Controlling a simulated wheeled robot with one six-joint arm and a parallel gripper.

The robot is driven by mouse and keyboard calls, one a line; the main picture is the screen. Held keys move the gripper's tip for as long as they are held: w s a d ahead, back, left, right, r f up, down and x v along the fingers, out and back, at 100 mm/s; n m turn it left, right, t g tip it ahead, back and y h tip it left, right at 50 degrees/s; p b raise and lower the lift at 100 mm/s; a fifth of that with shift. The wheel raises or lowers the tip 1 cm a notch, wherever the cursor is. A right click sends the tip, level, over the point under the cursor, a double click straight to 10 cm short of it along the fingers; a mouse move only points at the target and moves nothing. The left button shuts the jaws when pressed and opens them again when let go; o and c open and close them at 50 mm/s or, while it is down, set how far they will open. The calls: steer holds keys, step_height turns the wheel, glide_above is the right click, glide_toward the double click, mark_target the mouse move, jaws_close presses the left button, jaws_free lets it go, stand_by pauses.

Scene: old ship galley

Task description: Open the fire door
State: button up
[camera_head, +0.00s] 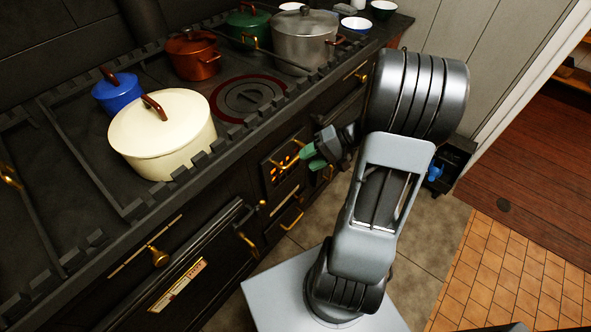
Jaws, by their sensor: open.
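The fire door (272,173) is a small black panel in the front of the black stove. Orange glow shows through its slots, and it looks closed. My gripper (312,157) is open, with green fingertips, just to the right of the glowing slots. It appears empty. I cannot tell whether the fingertips touch the door. The gripper and wrist cover the area at the door's right edge, and no door handle is clearly visible there.
A brass rail edge and knob (160,257) mark the larger oven door at lower left. A cream pot (165,140), blue pot (118,97), copper pot (192,58) and steel pot (304,42) stand on the stove. Tiled floor (500,265) is clear at right.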

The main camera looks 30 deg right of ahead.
mark_target(296, 157)
steer(key=w+d+f+m+t+b, duration=0.1)
steer(key=d+f+m+t+b, duration=0.3)
steer(key=d+f+t, duration=0.45)
steer(key=shift+g+y, duration=0.4)
steer(key=shift+g, duration=0.05)
steer(key=x, duration=1.2)
steer(key=shift+w+d+f, duration=0.2)
steer(key=shift+w+f, duration=0.1)
steer(key=shift+w, duration=0.2)
steer(key=shift+c, duration=0.2)
jaws_close()
